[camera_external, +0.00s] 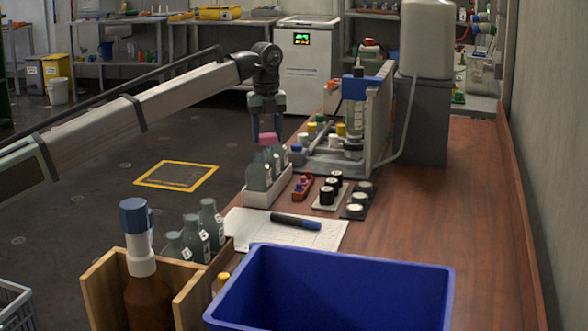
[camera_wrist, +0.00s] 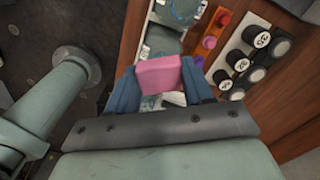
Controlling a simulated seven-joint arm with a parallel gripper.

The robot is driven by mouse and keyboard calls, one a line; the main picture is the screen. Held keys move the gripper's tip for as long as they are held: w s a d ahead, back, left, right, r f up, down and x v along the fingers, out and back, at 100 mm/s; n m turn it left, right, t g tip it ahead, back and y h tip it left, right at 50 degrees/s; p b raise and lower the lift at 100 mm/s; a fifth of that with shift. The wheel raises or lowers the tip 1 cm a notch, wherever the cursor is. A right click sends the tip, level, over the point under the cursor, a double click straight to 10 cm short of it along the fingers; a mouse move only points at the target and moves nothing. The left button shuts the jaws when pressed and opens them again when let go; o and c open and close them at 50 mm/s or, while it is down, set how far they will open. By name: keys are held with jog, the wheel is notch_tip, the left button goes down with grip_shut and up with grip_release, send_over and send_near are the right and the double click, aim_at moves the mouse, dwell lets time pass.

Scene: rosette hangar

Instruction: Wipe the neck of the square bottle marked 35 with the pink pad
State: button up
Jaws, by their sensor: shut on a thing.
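My gripper (camera_external: 268,132) is shut on the pink pad (camera_external: 268,140), just above the grey-green square bottles (camera_external: 259,176) in a white tray (camera_external: 268,196). In the wrist view the pink pad (camera_wrist: 158,75) sits between the two blue fingers. Parts of square bottles show past the pad in the wrist view (camera_wrist: 162,42). The bottle labels are too small to read, so I cannot tell which bottle is marked 35. I cannot tell whether the pad touches a neck. More grey-green bottles (camera_external: 210,222) stand in a wooden holder at the front left.
Small purple and red vials (camera_external: 302,186) and black-capped vials (camera_external: 328,192) stand right of the tray. A marker (camera_external: 296,221) lies on paper. A blue bin (camera_external: 330,290) and a tall blue-capped bottle (camera_external: 140,240) are in front. The bench's right side (camera_external: 450,190) is clear.

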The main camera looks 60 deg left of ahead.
jog(key=shift+f, duration=0.1)
dwell(0.4)
jog(key=shift+s+a, duration=0.35)
jog(key=shift+f, duration=0.1)
jog(key=shift+w+d, duration=0.1)
jog(key=shift+w+d, duration=0.55)
jog(key=shift+d, duration=0.05)
jog(key=shift+s, duration=0.15)
